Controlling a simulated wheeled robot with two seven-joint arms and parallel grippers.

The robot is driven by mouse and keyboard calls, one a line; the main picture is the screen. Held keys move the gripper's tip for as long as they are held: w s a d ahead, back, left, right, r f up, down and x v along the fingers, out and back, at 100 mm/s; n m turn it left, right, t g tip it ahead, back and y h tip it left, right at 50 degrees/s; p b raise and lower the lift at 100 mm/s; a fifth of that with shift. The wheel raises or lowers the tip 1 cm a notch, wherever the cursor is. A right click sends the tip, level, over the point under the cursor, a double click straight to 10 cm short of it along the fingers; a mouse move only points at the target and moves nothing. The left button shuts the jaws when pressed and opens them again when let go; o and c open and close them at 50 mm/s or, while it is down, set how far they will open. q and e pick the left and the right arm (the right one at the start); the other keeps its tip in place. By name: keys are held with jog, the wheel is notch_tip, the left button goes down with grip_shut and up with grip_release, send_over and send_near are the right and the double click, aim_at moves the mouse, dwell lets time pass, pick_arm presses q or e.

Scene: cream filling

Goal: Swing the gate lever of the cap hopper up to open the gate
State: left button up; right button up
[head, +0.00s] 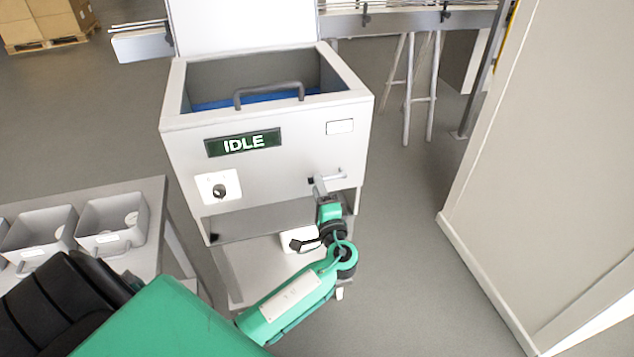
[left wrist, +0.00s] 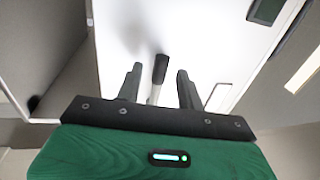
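The cap hopper (head: 270,160) is a pale grey box with an open top and a green display reading IDLE (head: 243,143). Its gate lever (head: 334,177) is a thin grey rod low on the right of the front face, lying roughly level. My left gripper (head: 318,186) is right at the lever and partly hides it. In the left wrist view, the lever's dark grip (left wrist: 160,68) stands between the two fingers of the left gripper (left wrist: 157,75), with visible gaps on both sides. The gripper is open around it. My right gripper is out of view.
A table with grey bins (head: 112,222) stands at the left. A round black knob on a white plate (head: 218,188) is on the hopper's front left. A large beige cabinet wall (head: 540,150) rises at the right. Clear floor lies between hopper and wall.

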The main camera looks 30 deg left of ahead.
pick_arm(q)
jog(key=shift+x, duration=0.8)
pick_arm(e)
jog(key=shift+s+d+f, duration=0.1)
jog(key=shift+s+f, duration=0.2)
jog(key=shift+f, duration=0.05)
pick_arm(q)
grip_shut()
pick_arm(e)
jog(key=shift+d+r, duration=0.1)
